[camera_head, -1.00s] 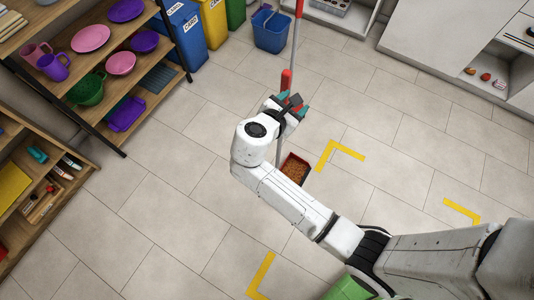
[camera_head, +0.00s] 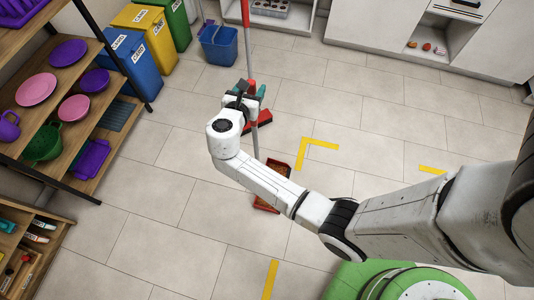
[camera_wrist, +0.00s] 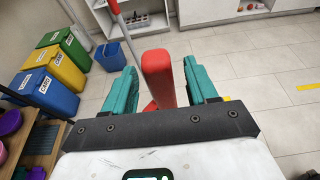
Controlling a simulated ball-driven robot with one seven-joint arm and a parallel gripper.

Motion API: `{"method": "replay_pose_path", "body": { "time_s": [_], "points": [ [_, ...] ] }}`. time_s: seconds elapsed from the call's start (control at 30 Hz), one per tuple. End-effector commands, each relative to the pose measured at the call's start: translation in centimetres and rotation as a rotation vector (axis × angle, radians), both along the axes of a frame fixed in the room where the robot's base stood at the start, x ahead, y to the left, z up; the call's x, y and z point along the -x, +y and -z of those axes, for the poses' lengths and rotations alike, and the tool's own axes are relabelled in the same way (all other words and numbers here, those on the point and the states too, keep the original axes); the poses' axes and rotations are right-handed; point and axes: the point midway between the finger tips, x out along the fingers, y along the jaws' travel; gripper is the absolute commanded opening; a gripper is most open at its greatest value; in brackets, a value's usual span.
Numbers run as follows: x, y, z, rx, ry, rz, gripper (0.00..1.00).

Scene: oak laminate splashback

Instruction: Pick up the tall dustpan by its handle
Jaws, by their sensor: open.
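The tall dustpan has a red pan (camera_head: 278,174) on the floor with brown debris in it, partly hidden behind my arm, and a grey pole. Its thick red handle (camera_wrist: 158,78) stands upright in the wrist view, between the two teal fingers of my gripper (camera_wrist: 161,66). The fingers are open, with gaps showing on both sides of the handle. In the head view my gripper (camera_head: 249,91) is at the handle's height and partly hides it.
A broom with a thin grey pole (camera_wrist: 126,38) and red top stands just beyond the handle. A blue bucket (camera_head: 219,46) and several bins (camera_head: 133,54) stand behind. Shelves with dishes (camera_head: 75,108) are at left.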

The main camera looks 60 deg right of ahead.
Motion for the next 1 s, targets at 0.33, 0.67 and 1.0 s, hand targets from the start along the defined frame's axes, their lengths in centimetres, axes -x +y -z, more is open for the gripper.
{"method": "replay_pose_path", "body": {
  "time_s": [0.33, 0.67, 1.0],
  "points": [
    [-0.7, -2.2, 0.7, -0.001, 0.0, 0.0, 0.57],
    [-0.7, -2.1, 0.7, -0.001, 0.0, 0.0, 0.37],
    [-0.7, -2.1, 0.7, -0.001, 0.0, 0.0, 0.05]
  ]
}}
